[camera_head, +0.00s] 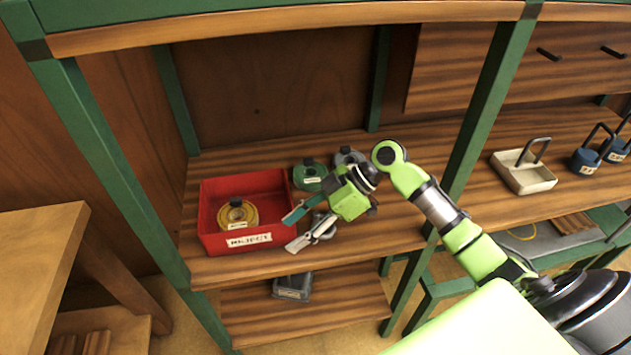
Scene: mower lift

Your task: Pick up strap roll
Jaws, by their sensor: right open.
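Several strap rolls are at the shelf's left bay. A yellow roll (237,214) lies inside a red bin (222,243) with a white label on its front. A green roll (309,175) stands behind my right gripper, just right of the bin. A grey roll (348,157) is farther back, partly covered by the gripper body. Another grey roll (325,226) lies beneath the gripper, partly hidden by its fingers. My right gripper (289,233) is open, its fingers pointing left toward the bin's right front corner; I cannot tell its height above the shelf. My left gripper is out of view.
The wooden shelf (395,236) has a green frame, with a post (487,107) right of this bay. A beige tray with a handle (524,171) and blue weights (588,158) stand in the right bay. A dark box (292,287) sits on the lower shelf.

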